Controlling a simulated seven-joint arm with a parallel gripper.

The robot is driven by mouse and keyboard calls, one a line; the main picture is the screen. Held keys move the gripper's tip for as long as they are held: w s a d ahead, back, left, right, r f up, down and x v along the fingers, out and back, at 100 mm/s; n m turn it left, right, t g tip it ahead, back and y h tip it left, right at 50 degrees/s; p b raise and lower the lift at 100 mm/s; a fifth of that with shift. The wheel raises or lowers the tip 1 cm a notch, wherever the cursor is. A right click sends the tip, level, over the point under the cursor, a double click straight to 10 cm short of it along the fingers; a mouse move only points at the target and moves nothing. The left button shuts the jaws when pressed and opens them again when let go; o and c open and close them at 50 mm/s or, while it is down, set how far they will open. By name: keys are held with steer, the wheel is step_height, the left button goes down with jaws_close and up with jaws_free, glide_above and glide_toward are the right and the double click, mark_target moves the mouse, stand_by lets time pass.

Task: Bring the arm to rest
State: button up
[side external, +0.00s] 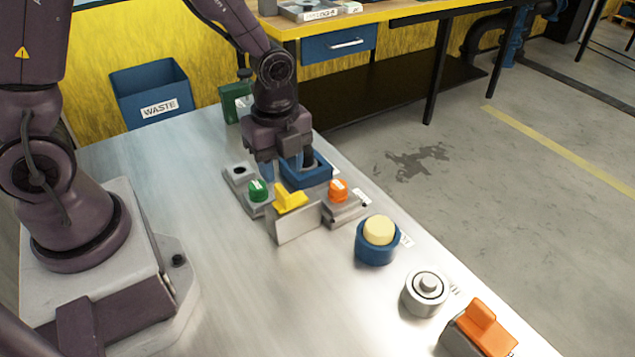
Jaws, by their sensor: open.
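My gripper (288,167) points down over the far part of the metal table (200,215), with its two fingers apart. It is low over a blue open box (318,180), just behind a yellow piece (291,200) on a grey block. The fingers partly hide the blue box. I cannot tell whether the fingertips touch anything. I see nothing held between them.
Close by stand a green knob (258,190) and an orange knob (338,189) on grey blocks. A cream button in a blue ring (376,248), a metal cylinder (427,292) and an orange rocker (488,328) line the right edge. The table's left middle is clear.

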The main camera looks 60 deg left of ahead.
stand_by(0.4)
steer(key=shift+s+n, duration=0.3)
steer(key=shift+n, duration=0.7)
steer(key=s+r+n+t, duration=0.2)
steer(key=s+r+n, duration=0.3)
steer(key=r+n, duration=0.3)
steer(key=s+a+r+n+t, duration=0.1)
steer(key=s+r+n+t, duration=0.2)
steer(key=r+n, duration=0.5)
steer(key=shift+s+r+t, duration=0.3)
steer(key=shift+s+r, duration=0.6)
steer(key=shift+r, duration=1.25)
